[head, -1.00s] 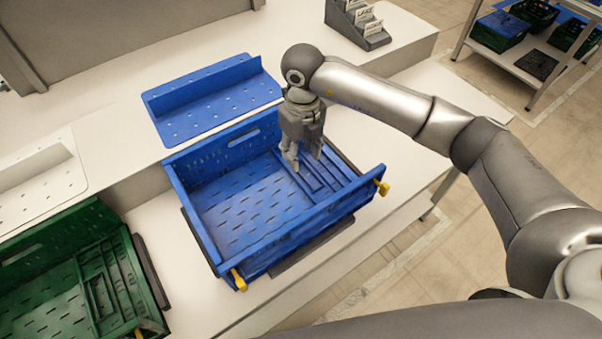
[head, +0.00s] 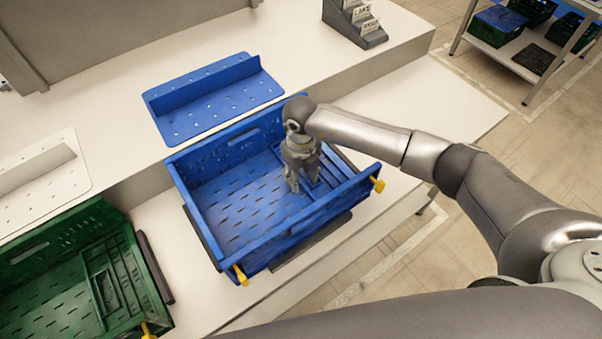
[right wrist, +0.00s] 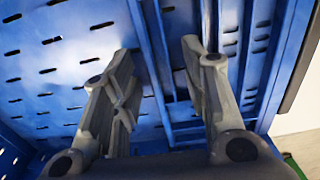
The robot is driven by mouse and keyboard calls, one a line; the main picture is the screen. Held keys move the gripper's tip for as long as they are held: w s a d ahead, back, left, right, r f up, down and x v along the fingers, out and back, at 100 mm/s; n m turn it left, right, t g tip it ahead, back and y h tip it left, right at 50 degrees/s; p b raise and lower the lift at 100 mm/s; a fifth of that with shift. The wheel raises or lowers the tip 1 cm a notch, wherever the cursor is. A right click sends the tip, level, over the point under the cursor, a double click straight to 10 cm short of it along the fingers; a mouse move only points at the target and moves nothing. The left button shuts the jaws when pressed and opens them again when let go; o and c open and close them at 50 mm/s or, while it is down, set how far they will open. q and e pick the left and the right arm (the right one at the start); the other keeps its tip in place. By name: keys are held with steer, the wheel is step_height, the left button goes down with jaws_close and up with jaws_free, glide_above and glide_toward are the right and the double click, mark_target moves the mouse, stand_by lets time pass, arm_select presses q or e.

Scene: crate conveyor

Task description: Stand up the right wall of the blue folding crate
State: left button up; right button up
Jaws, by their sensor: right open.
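The blue folding crate (head: 290,229) stands on the light counter, with its left, back and front walls upright. Its right wall (head: 329,174) lies folded flat inside, along the right side of the floor. My right gripper (head: 304,187) is open and points down into the crate at this wall's inner edge. In the right wrist view, the fingers of the gripper (right wrist: 158,55) are spread, one over the slotted floor and one over the ribbed right wall (right wrist: 258,50). The edge runs between them; contact cannot be told. My left gripper is not in view.
A green crate (head: 72,222) stands at the lower left. A blue perforated panel (head: 215,95) and a white one (head: 40,180) lie behind on the raised counter. Yellow latches (head: 378,185) stick out from the front corners. A card holder (head: 358,25) stands at the back.

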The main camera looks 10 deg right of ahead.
steer(key=shift+c, duration=0.5)
jaws_close()
